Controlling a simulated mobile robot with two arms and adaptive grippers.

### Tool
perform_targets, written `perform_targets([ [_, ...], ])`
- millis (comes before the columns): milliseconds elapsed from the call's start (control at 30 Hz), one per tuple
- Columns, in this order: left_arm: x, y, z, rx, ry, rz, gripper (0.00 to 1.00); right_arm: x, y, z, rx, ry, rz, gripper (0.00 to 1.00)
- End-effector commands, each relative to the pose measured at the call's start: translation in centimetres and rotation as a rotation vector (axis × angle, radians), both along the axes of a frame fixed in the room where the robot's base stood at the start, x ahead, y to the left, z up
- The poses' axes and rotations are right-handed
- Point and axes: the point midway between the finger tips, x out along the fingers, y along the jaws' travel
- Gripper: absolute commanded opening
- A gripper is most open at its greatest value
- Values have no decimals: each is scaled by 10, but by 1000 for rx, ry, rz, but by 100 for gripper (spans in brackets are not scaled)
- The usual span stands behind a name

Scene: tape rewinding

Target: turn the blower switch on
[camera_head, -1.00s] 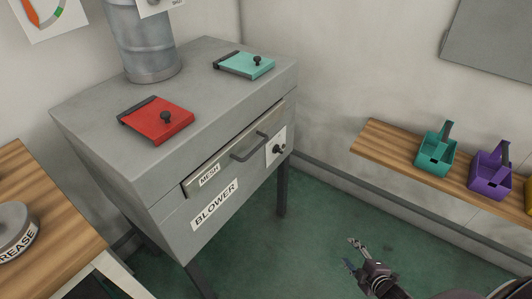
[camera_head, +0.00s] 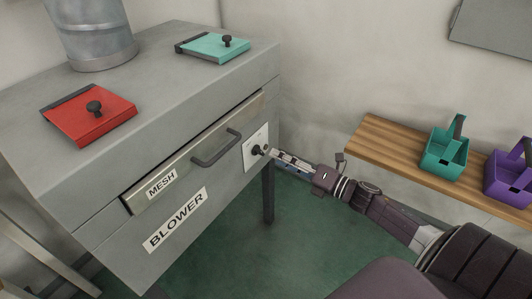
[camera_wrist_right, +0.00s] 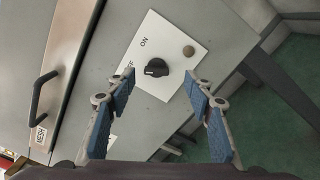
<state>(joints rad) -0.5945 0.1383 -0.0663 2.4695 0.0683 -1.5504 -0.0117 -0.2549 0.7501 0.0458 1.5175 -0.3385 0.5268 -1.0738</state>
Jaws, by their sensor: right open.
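The blower (camera_head: 150,262) is a grey cabinet with a "BLOWER" label on its front. Its switch is a black rotary knob (camera_wrist_right: 156,68) on a white plate (camera_wrist_right: 186,42) marked "ON", with a second, partly covered label below it. The knob's pointer seems to lie nearer the lower label than "ON". In the head view the knob (camera_head: 257,150) is at the tip of my right gripper (camera_head: 272,154). In the right wrist view my right gripper (camera_wrist_right: 164,90) is open, with blue-padded fingers on either side just short of the knob. My left gripper is not in view.
A "MESH" drawer with a handle (camera_head: 216,150) is left of the switch plate. Red (camera_head: 88,118) and teal (camera_head: 213,46) hatches lie on the cabinet top. A wooden shelf (camera_head: 378,138) at right holds teal (camera_head: 446,150) and purple (camera_head: 508,176) baskets.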

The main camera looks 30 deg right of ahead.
Motion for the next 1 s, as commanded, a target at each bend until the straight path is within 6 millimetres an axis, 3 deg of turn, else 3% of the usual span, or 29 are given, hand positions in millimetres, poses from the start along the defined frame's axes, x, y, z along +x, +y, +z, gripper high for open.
perform_targets([
  [300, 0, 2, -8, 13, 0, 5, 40, 41, 16, 0, 2, -1, -1, 48],
  [400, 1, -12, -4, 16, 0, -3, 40, 49, 20, 0, 2, 0, 0, 48],
  [833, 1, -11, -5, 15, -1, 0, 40, 55, 23, 0, 3, 1, -1, 48],
  [1000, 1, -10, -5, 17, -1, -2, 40, 56, 23, 0, 3, 1, -1, 29],
])
